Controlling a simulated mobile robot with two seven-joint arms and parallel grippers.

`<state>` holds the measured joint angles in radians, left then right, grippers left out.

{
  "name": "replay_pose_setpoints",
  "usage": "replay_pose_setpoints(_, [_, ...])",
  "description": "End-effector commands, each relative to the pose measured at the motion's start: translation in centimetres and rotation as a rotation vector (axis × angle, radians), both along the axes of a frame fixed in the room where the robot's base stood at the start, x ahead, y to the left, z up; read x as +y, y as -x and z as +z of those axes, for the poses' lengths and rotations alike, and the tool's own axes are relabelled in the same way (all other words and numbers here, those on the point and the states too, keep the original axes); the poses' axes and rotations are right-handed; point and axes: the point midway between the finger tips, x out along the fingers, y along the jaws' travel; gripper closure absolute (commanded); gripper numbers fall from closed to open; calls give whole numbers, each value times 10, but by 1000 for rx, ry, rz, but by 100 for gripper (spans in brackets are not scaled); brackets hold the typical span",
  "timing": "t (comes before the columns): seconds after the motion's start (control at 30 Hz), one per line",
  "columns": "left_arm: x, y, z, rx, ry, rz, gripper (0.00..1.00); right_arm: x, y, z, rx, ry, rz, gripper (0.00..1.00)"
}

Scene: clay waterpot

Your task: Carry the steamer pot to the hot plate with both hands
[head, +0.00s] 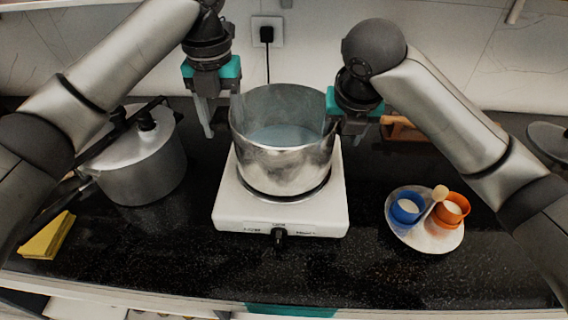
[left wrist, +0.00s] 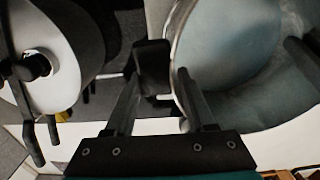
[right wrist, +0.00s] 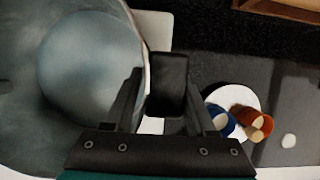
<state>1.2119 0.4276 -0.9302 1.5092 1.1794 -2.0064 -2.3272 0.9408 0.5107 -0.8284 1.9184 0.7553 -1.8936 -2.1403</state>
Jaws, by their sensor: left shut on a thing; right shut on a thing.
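The steamer pot (head: 284,165) is an open silver metal pot with a pale grey-blue inside. It is over the white hot plate (head: 233,205), and a dark ring shows beneath its base. I cannot tell whether its base touches the plate. My left gripper (head: 208,125) is shut on the pot's left handle; the black handle (left wrist: 152,70) shows between its fingers in the left wrist view. My right gripper (head: 345,135) is shut on the right handle; that black handle (right wrist: 168,85) shows between its fingers in the right wrist view. The pot looks upright.
A lidded pressure cooker (head: 143,172) stands left of the hot plate. A yellow sponge (head: 46,236) lies at the front left. A white plate (head: 424,240) with a blue cup (head: 406,209) and an orange cup (head: 452,208) is at the right. A socket (head: 266,32) is behind.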

Motion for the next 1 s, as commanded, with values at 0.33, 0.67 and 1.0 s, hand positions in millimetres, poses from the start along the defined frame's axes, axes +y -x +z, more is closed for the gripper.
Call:
replay_pose_setpoints(0.33, [3, 0, -7, 1, -7, 4, 25, -2, 0, -6, 0, 5, -2, 24])
replay_pose_setpoints(0.67, [1, 0, -6, 0, -2, 1, 15, -1, 0, -6, 0, 2, -1, 14])
replay_pose_setpoints(1.0, [2, -1, 27, -5, -4, 2, 15, 0, 0, -6, 0, 1, 0, 14])
